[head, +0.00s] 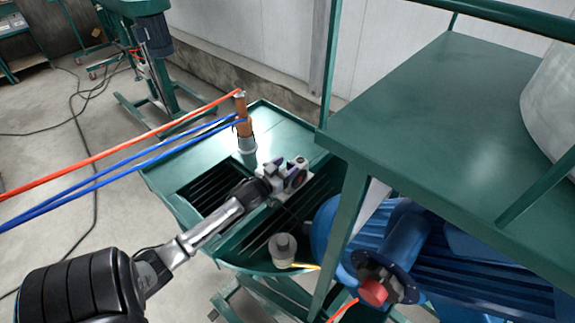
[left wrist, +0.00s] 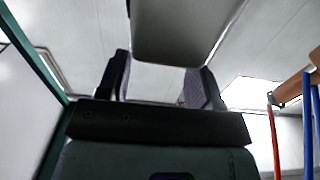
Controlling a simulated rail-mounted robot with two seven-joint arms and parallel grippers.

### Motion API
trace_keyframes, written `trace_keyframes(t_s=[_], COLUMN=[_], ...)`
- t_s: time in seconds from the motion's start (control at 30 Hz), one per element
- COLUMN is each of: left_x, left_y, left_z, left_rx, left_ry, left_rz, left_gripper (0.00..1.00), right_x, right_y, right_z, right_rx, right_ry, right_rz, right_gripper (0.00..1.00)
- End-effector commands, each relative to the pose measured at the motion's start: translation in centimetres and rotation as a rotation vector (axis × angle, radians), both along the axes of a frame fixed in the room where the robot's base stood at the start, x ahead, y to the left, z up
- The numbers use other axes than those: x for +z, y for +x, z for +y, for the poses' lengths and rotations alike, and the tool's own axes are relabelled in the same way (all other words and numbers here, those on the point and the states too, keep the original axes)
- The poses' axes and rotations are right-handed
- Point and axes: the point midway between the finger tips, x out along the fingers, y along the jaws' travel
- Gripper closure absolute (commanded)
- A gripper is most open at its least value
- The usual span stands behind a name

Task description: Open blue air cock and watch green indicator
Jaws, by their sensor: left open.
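My left gripper (head: 294,174) is over the green slatted table, to the right of the upright post. In the left wrist view its two fingers (left wrist: 163,82) stand apart with nothing between them. Blue hoses (head: 130,163) run from the left to the brown and grey post (head: 244,128). I cannot make out a blue air cock handle on it. The post's brown part (left wrist: 292,88) and blue hoses (left wrist: 310,125) show at the right of the left wrist view, apart from the fingers. I cannot make out a green indicator. My right gripper is not in view.
The green table (head: 185,168) has slatted openings. A grey cylinder (head: 283,250) stands near its front edge. A green raised platform (head: 450,105) with rails and a blue machine with a red knob (head: 373,292) crowd the right. An orange hose (head: 110,150) crosses the left.

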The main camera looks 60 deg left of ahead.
Motion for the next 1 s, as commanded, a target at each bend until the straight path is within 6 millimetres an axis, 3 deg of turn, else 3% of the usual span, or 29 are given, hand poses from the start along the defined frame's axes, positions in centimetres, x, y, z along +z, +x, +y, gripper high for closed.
trace_keyframes(t_s=[0.47, 1.0], left_x=[0.00, 0.00], left_y=[0.89, 0.88], left_z=[0.26, 0.25], left_rx=[-0.001, -0.001], left_ry=[0.000, 0.000], left_rz=[0.001, 0.000], left_gripper=[0.40, 0.90], right_x=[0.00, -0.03], right_y=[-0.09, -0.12], right_z=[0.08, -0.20], right_rx=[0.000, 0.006], right_ry=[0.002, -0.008], right_rz=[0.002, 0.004], right_gripper=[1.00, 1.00])
